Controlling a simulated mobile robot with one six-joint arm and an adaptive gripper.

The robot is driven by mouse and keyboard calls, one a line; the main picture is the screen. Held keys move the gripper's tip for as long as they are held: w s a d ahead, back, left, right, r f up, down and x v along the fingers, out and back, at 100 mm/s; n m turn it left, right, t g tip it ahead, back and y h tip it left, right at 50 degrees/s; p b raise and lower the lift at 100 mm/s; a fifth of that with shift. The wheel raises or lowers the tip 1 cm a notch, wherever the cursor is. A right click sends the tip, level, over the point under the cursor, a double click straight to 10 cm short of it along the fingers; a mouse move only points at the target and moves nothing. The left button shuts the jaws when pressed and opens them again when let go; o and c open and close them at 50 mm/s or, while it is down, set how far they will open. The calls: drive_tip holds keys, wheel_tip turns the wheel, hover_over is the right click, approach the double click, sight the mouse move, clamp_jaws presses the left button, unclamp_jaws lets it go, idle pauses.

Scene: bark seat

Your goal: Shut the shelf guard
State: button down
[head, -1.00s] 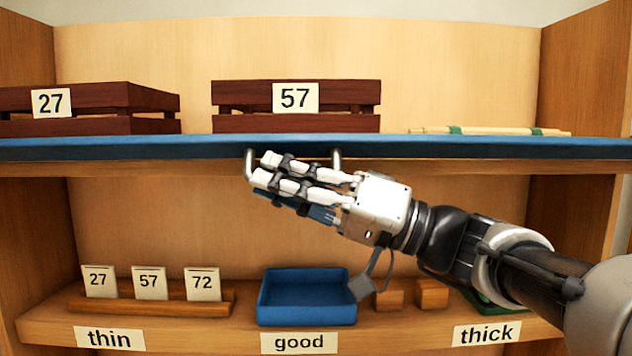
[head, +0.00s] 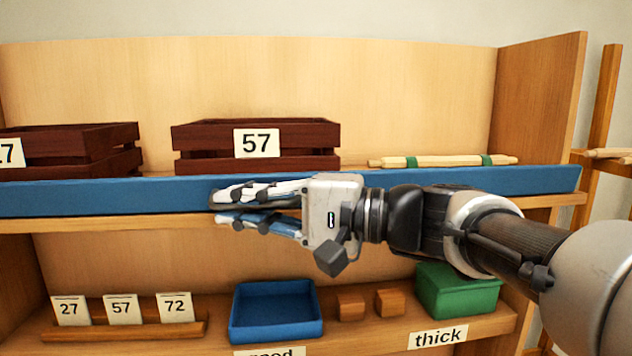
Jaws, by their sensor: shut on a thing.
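The shelf guard (head: 420,187) is a long blue board along the front edge of the upper shelf. Its broad face now shows toward me, standing roughly upright in front of the crates. My gripper (head: 222,208) lies sideways across the guard's lower edge, left of the middle, with its fingers pointing left. It is shut on the guard's handle, which the fingers hide.
A dark crate marked 57 (head: 255,165), another crate (head: 70,150) and a bundle of pale sticks (head: 440,161) sit behind the guard. Below are a blue tray (head: 275,338), wooden blocks (head: 350,306), a green box (head: 460,292) and number cards (head: 122,309).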

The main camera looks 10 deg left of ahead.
drive_tip(key=shift+w+r+m+h+p, duration=0.35)
drive_tip(key=shift+m+p, duration=0.45)
drive_tip(key=shift+p, duration=0.4)
drive_tip(key=shift+s, duration=0.1)
drive_tip(key=c, duration=1.9)
unclamp_jaws()
drive_tip(key=shift+a, duration=0.1)
drive_tip(key=d, duration=0.4)
drive_tip(key=s+d, duration=0.1)
drive_tip(key=d, duration=0.3)
drive_tip(key=d+r, duration=0.1)
drive_tip(key=d, duration=0.3)
drive_tip(key=shift+s, duration=0.4)
drive_tip(key=shift+a, duration=0.1)
